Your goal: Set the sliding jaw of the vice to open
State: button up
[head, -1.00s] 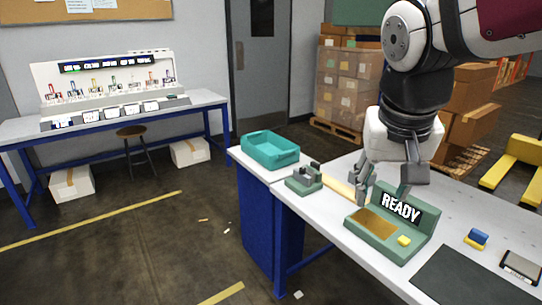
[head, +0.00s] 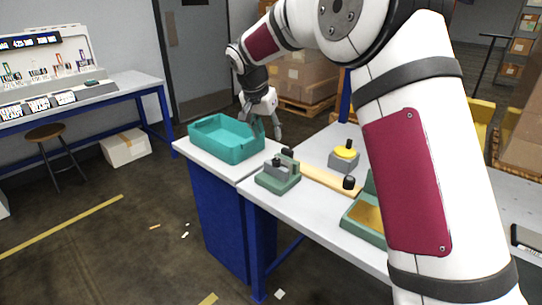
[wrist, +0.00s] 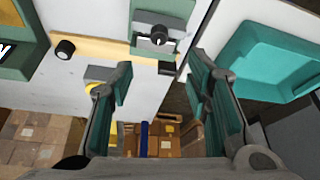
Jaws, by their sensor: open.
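The vice (head: 277,180) is a small green block with grey jaws, standing near the left edge of the white bench. Its grey upper parts show in the head view, but I cannot tell how far apart the jaws stand. In the wrist view the vice (wrist: 172,14) is upside down at the top, with a dark round knob on its grey part. My gripper (head: 262,124) is open and empty, beyond the vice and beside the teal bin. In the wrist view its two fingers (wrist: 160,72) are spread wide, apart from the vice.
The teal bin (head: 225,152) stands left of the vice. A wooden strip with a black knob (head: 349,183) lies to its right. A grey box with a yellow button (head: 346,150) is behind the strip. The green display stand (head: 362,216) is partly hidden by my arm.

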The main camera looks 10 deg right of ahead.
aim_at(276, 160)
jog(key=x, duration=1.3)
jog(key=shift+f+b, duration=0.25)
jog(key=shift+b, duration=0.05)
jog(key=shift+c, duration=0.5)
grip_shut()
